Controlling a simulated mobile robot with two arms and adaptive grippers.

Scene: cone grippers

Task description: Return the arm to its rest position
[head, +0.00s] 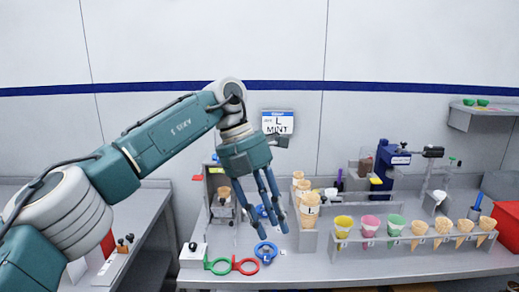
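My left arm reaches in from the left over the counter. Its teal gripper (268,224) hangs pointing down above the counter, left of the stack of cones. Its long blue-grey fingers look spread, with gaps between them, and I see nothing held in them. A blue ring (266,251) lies on the counter below the fingertips, apart from them as far as I can tell. My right gripper is not in view.
Stacked cones (309,211) stand right of the gripper. A grey rack (400,243) holds coloured cups and cones. Green and red rings (245,266) lie at the counter's front. A red box (507,230) is at far right.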

